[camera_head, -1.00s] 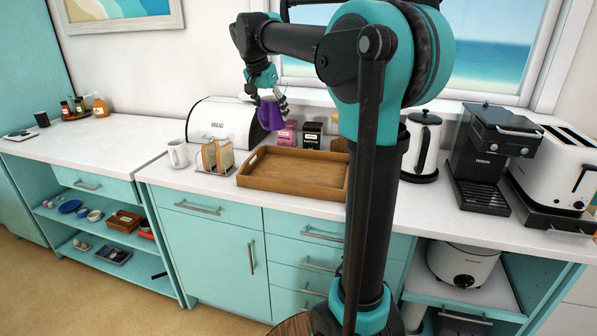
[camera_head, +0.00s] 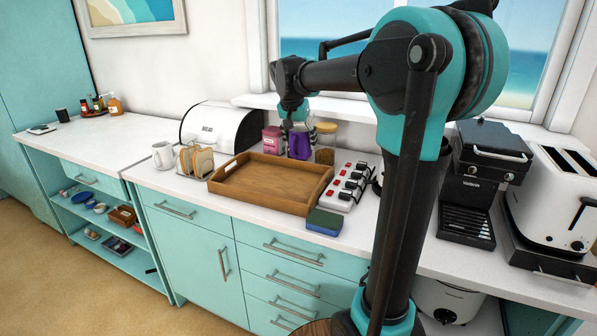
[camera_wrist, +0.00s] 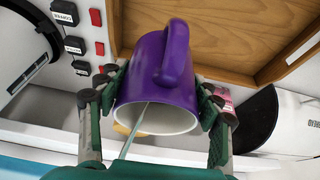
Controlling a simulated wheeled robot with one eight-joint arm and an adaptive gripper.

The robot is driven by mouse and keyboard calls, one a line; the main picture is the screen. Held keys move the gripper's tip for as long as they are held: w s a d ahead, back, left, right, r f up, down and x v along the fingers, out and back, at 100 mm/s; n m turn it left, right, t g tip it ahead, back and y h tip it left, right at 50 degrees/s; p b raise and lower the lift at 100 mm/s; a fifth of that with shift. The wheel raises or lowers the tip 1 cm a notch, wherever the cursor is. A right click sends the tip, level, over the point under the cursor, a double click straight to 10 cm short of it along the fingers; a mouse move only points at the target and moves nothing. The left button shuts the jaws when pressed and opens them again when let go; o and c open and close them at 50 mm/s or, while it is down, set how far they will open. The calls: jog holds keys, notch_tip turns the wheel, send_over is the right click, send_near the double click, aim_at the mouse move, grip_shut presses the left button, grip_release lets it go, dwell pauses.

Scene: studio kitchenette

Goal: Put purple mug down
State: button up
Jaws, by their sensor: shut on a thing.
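The purple mug (camera_head: 299,146) is behind the wooden tray, among the small containers at the back of the counter. In the wrist view the mug (camera_wrist: 168,75) fills the middle, with its white inside facing the camera and its handle toward the top. My gripper (camera_wrist: 160,98) is shut on it, one finger on each side of the body. In the head view my gripper (camera_head: 293,124) reaches down to the mug from above. I cannot tell whether the mug's base touches the counter.
The wooden tray (camera_head: 226,197) is empty, in front of the mug. A pink box (camera_head: 272,141) stands left of the mug, a jar (camera_head: 326,137) right. A power strip (camera_head: 348,187) and sponge (camera_head: 324,222) lie right of the tray. The bread bin (camera_head: 222,128) is further left.

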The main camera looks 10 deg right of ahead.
aim_at(293, 138)
notch_tip(293, 138, down, 11)
jog(key=shift+r, duration=0.1)
dwell(0.4)
jog(key=o, duration=1.6)
jog(key=v, duration=1.2)
jog(key=shift+w+r, duration=0.1)
